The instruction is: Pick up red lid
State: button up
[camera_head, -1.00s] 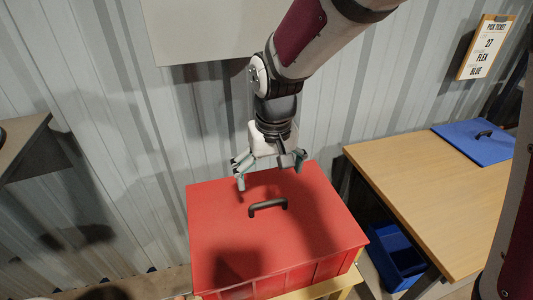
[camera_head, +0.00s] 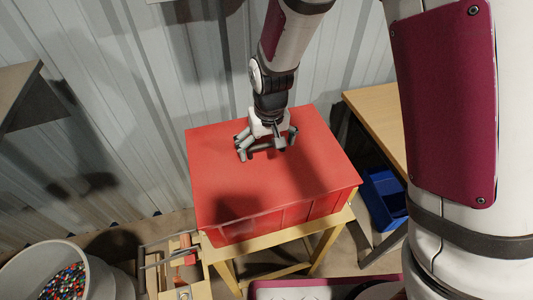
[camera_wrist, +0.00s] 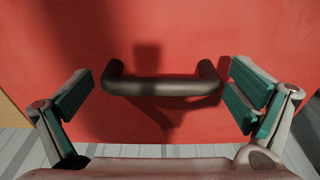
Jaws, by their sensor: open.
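The red lid (camera_head: 225,181) lies flat on top of a red bin (camera_head: 285,213) that stands on a wooden stand. The lid's dark bar handle (camera_wrist: 162,87) shows in the wrist view, lying crosswise between the two fingers. My gripper (camera_head: 266,147) is open, low over the middle of the lid. In the wrist view my gripper (camera_wrist: 160,100) has one green-padded finger beyond each end of the handle, with a small gap at the left and a narrower one at the right. In the head view the gripper mostly hides the handle.
A ribbed metal wall (camera_head: 120,120) stands behind the bin. A wooden table (camera_head: 375,115) and a blue bin (camera_head: 384,198) are at the right. A round tub (camera_head: 100,275) with coloured bits stands at the lower left, near a wooden frame (camera_head: 185,268).

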jog(key=c, duration=1.5)
jog(key=shift+r, duration=0.2)
